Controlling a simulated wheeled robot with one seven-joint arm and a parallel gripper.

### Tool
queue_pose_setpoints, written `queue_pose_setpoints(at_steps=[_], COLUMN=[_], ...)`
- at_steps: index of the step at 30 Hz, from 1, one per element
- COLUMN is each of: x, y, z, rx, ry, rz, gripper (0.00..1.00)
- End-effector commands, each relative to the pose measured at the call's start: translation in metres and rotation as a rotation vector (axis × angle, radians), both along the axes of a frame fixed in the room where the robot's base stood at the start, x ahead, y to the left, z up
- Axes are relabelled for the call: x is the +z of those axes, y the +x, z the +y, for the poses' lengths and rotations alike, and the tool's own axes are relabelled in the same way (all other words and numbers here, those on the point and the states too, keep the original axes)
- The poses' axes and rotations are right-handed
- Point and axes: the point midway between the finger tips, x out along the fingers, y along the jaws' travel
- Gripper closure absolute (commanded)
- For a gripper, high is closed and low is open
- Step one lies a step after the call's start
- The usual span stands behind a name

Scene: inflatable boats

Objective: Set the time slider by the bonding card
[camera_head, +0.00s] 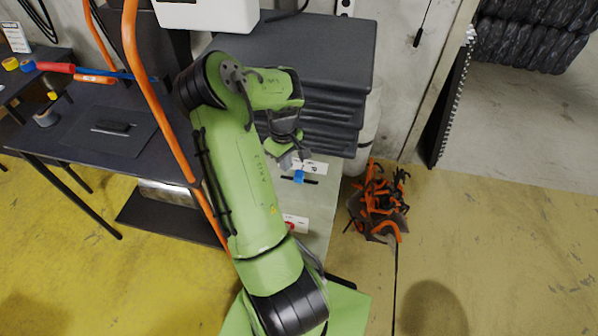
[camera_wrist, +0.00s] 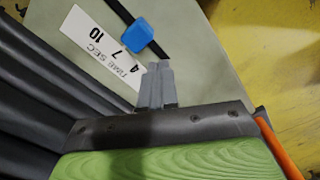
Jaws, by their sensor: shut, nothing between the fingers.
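The time slider has a blue knob (camera_wrist: 137,35) on a black slot (camera_wrist: 117,9) in a pale grey-green panel. A white label (camera_wrist: 84,44) reads TIME SEC with 4, 7 and 10; the knob sits about level with the 7. The knob also shows in the head view (camera_head: 299,176). My gripper (camera_wrist: 158,66) is shut and empty, its tips near the slot on the 4 side of the knob, with a small gap in the picture; contact cannot be told. A white card (camera_head: 14,36) stands at the upper left, its print too small to read; I cannot tell whether it is the bonding card.
Dark stacked slabs (camera_head: 300,50) stand just behind the panel. A dark table (camera_head: 95,140) with tape rolls and tools is at the left. A bin of orange and black straps (camera_head: 378,205) stands to the right.

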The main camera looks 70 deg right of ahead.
Motion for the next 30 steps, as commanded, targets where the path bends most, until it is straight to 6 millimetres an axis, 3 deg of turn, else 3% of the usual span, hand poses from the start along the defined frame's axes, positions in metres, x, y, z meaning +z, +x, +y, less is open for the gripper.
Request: queue_pose_setpoints(at_steps=[30], x=[-0.032], y=[0.0], z=[0.0], rx=[-0.001], ry=[0.0], rz=[0.0], gripper=[1.0])
